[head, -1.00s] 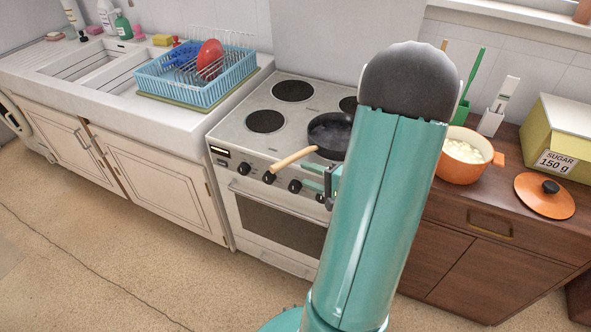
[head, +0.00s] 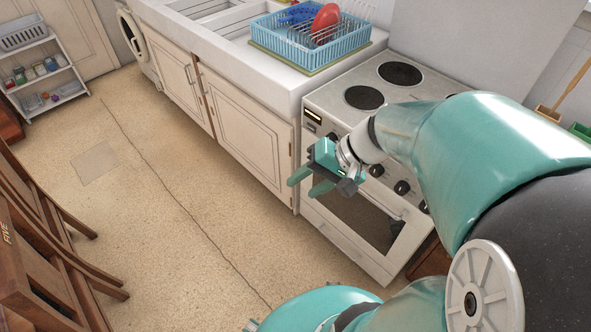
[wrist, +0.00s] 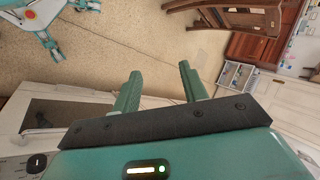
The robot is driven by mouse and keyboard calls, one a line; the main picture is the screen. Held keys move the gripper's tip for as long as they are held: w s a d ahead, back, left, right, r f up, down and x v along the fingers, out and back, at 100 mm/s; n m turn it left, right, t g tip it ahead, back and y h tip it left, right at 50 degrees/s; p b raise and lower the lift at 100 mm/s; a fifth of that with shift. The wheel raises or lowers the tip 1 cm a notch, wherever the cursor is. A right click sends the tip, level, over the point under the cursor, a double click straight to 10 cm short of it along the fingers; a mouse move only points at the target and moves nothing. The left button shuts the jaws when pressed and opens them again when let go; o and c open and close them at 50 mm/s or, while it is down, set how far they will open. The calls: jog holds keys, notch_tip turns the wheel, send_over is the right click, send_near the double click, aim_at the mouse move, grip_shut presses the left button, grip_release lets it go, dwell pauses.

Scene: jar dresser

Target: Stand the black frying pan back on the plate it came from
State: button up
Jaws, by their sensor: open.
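The black frying pan shows in neither current view; my arm covers the right part of the cooker top in the head view. The white cooker (head: 350,82) has two bare dark plates in sight, the front left plate (head: 364,97) and the back left plate (head: 400,74). My gripper (head: 302,190) is in front of the cooker's left front side, beside the oven door, with fingers apart and nothing between them. In the wrist view my gripper (wrist: 160,70) is also open and empty, with floor beyond its fingers.
A blue dish rack (head: 300,42) with a red item (head: 326,18) stands left of the cooker. Wooden chairs (head: 45,255) stand at the left and a white shelf (head: 45,75) behind them. The floor (head: 170,200) between is clear.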

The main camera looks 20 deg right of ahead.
jog(key=s+a+r+n+t+h, duration=0.2)
jog(key=s+a+r+n+h, duration=0.1)
jog(key=r+h, duration=0.4)
jog(key=shift+s+a+r+n, duration=0.2)
jog(key=shift+a+r+n, duration=0.55)
jog(key=shift+n, duration=0.45)
jog(key=shift+d+r, duration=0.1)
jog(key=shift+c, duration=0.7)
jog(key=shift+d, duration=0.2)
